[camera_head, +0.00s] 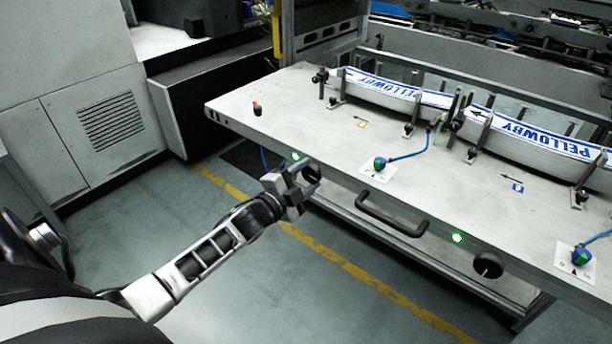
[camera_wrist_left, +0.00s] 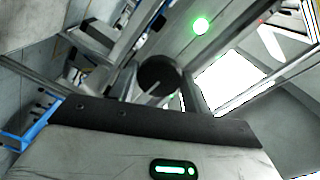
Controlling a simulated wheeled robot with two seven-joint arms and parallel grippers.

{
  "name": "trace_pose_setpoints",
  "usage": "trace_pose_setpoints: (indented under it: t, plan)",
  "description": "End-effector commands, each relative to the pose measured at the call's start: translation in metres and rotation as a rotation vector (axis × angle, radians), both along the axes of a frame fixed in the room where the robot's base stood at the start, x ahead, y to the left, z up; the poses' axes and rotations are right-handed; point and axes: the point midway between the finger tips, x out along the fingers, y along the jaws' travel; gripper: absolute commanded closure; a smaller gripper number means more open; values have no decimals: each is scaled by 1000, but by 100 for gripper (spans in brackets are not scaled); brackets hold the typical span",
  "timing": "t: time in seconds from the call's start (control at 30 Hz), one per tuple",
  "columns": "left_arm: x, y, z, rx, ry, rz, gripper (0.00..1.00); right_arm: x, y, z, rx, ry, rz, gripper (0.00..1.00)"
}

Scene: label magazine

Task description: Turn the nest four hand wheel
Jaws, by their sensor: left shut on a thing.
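A black round hand wheel (camera_head: 312,173) sits on the front edge of the grey table, beside a lit green lamp (camera_head: 295,156). My left gripper (camera_head: 297,186) is at this wheel, shut on it. In the left wrist view the dark round wheel (camera_wrist_left: 158,73) is straight ahead, with the green lamp (camera_wrist_left: 200,26) above it to the right. The jaws hide part of the wheel. A second black hand wheel (camera_head: 487,265) is farther right on the same edge, beside another green lamp (camera_head: 457,238). No nest number is readable at either wheel. My right gripper is not in view.
A black bar handle (camera_head: 392,214) lies between the two wheels. On the tabletop (camera_head: 300,105) are green-blue knobs (camera_head: 379,163) on white dial cards, blue cables, and white PELLOWBY label stacks (camera_head: 395,92). A grey cabinet stands left; the floor in front is clear.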

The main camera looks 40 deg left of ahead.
Motion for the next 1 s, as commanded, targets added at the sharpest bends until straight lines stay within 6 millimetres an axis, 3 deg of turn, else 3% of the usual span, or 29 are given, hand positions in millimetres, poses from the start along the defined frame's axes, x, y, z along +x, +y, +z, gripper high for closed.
trace_pose_setpoints:
  t: [0.5, 1.0]
  plan:
    - [0, 0, 0, 377, -28, 0, 74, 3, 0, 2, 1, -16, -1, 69]
    - [0, 0, 1, 470, -36, 0, 74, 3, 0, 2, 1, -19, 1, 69]
